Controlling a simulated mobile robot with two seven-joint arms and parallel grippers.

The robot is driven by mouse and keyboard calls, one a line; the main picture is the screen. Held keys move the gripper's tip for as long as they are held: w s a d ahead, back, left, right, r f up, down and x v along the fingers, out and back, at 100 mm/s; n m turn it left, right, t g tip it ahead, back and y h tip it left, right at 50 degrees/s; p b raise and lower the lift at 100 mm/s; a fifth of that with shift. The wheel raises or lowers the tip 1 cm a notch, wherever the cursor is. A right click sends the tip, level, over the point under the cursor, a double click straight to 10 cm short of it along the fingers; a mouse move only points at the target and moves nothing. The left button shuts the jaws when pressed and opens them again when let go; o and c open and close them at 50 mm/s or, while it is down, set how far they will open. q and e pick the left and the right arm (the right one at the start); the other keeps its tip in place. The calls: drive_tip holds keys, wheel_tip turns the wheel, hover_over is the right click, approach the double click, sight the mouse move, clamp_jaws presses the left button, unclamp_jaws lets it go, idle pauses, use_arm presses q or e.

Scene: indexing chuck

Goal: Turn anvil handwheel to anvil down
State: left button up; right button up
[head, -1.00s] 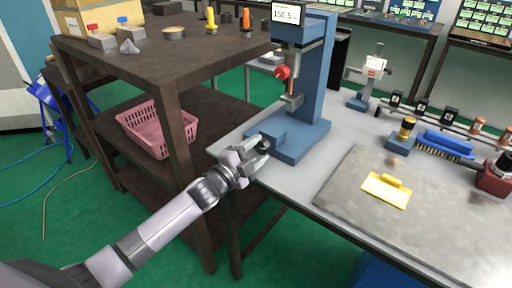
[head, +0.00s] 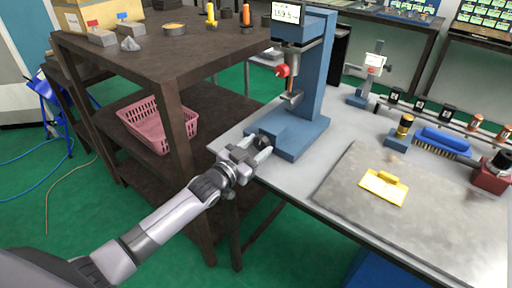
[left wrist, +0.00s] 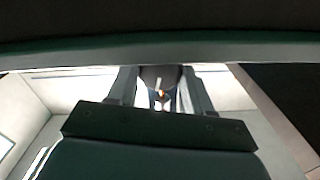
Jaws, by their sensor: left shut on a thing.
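The blue bench machine (head: 316,65) stands at the left end of the grey table, with a lit display at its top. A dark round handwheel (head: 264,141) sits low at the front of its base, mostly hidden by my gripper. My left gripper (head: 258,146) is shut on this handwheel. In the left wrist view the dark handwheel (left wrist: 160,76) lies between my two fingers (left wrist: 160,90), with a small orange mark below it. The machine's red knob (head: 283,71) and the metal tip under it are above the base. My right gripper is out of view.
A brown shelf (head: 150,62) with a pink basket (head: 160,125) stands close on the left of my arm. A blue brush (head: 442,142) lies farther right.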

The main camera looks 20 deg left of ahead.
use_arm(q)
drive_tip(key=shift+n, duration=1.2)
drive_tip(key=o, duration=1)
drive_tip(key=shift+o, duration=0.2)
drive_tip(key=shift+s+a+f, duration=0.1)
drive_tip(key=shift+s+a, duration=0.1)
drive_tip(key=shift+s, duration=0.35)
drive_tip(key=shift+v, duration=2.95)
